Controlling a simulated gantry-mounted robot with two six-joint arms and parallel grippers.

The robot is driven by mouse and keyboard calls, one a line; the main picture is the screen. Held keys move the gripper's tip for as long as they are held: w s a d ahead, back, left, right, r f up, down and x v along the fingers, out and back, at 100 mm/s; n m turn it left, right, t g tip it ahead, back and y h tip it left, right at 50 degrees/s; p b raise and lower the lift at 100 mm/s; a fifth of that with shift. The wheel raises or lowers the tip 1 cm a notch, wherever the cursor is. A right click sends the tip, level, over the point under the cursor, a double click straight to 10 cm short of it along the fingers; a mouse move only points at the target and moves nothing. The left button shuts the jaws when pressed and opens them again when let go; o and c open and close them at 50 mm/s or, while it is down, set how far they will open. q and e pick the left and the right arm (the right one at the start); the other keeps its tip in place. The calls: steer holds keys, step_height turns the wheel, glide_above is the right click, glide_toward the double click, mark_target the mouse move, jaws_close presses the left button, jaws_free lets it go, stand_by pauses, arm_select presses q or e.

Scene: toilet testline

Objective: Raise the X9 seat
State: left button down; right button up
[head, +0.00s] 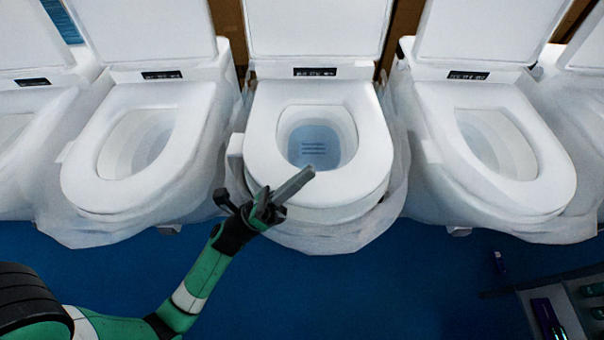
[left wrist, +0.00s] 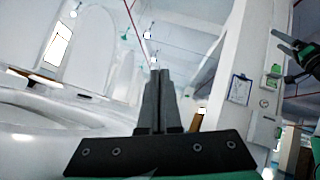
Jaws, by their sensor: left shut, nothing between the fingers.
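The middle toilet faces me with its white seat (head: 262,150) lying flat on the bowl and its lid (head: 316,28) standing up behind. The label strips behind the seats are too small to read, so I cannot tell which toilet is the X9. My left gripper (head: 310,171) is shut and empty. In the head view its fingertips overlap the front edge of the middle seat; I cannot tell whether they touch. The shut fingers also show in the left wrist view (left wrist: 160,75). A second gripper, apparently my right one (left wrist: 284,43), shows small at that view's right edge.
A left toilet (head: 88,180) and a right toilet (head: 560,185) stand close on either side, lids up, seats down, with thin plastic wrap around them. More toilets are cut off at both edges. A tray (head: 577,318) with several items is at bottom right.

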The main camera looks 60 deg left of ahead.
arm_select(q)
steer(key=shift+w+a+f, duration=0.15)
steer(key=shift+w+a, duration=0.05)
